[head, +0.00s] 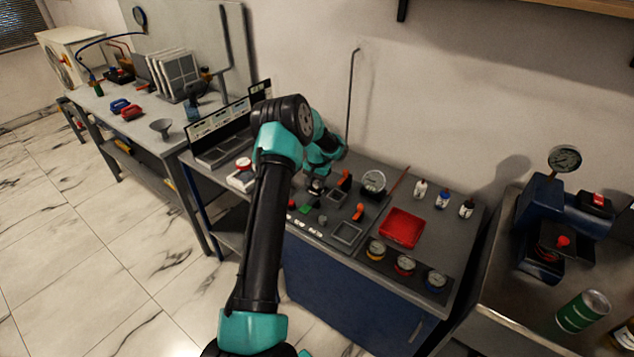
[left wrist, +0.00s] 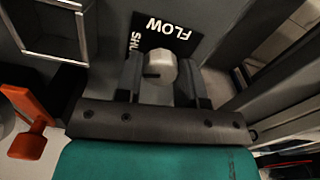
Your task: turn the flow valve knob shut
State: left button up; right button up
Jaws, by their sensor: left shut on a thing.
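The flow valve knob (left wrist: 160,68) is pale grey with a small dark mark on its left side in the left wrist view. It stands by a black plate (left wrist: 185,28) with white lettering, "FLOW" and part of "SHU", seen turned over. My left gripper (left wrist: 159,80) has one finger on each side of the knob and is shut on it. In the head view my left gripper (head: 315,188) is down at the grey panel, and the knob is hidden there behind the gripper. My right gripper is not in view.
A dial gauge (head: 373,182), a red tray (head: 402,218) and small bottles lie further right. A laptop-like panel (head: 218,122) stands at left.

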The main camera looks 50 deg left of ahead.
aim_at(317, 182)
pick_arm(q)
jog(key=shift+m, duration=1.7)
jog(key=o, duration=0.9)
jog(key=shift+r, duration=0.15)
notch_tip(317, 182, up, 17)
jog(key=shift+r, duration=0.1)
